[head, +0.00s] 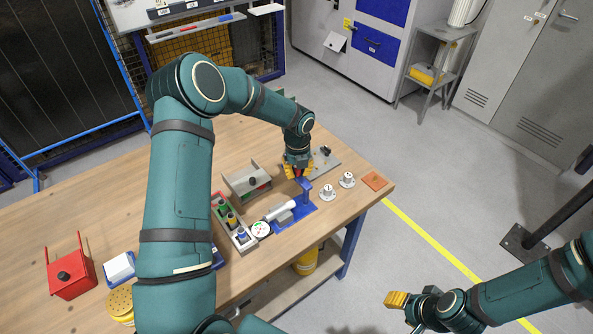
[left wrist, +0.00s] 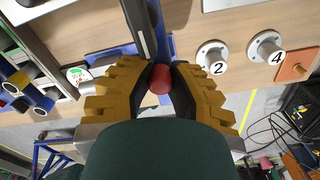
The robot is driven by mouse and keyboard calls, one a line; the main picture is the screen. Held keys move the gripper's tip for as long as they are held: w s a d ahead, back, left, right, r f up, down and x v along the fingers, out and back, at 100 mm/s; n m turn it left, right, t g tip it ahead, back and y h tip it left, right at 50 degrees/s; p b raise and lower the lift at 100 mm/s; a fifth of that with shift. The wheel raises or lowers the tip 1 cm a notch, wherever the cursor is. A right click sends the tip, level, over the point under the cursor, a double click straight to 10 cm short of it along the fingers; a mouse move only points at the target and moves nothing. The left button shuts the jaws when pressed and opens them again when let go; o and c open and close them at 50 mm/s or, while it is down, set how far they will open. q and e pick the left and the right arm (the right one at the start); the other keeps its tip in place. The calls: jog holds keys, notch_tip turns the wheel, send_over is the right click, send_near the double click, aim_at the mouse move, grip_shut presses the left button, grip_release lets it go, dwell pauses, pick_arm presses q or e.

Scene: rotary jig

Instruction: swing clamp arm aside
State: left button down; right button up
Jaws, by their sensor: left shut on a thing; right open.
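My left gripper (head: 298,170) is above the far right part of the wooden table. In the left wrist view its yellow fingers (left wrist: 157,88) are shut on a red ball-shaped knob (left wrist: 160,78) at the end of a dark clamp arm (left wrist: 143,28). The clamp arm runs away from the knob over a blue jig base, seen in the head view as a blue plate (head: 299,219) with a blue upright (head: 304,191). A white cylinder (head: 280,210) lies on the jig. My right gripper (head: 397,303) is open and empty, off the table at the lower right.
Two round white fixtures marked 2 (left wrist: 212,58) and 4 (left wrist: 265,50) stand beside the jig, near an orange plate (head: 374,181). A grey box (head: 240,181), a tray of coloured cylinders (head: 243,246), a round dial (head: 261,229) and a red box (head: 72,285) are left of it.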

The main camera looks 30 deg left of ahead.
dwell(0.4)
pick_arm(q)
jog(key=c, duration=0.9)
grip_release()
jog(key=shift+o, duration=0.2)
notch_tip(320, 180, up, 12)
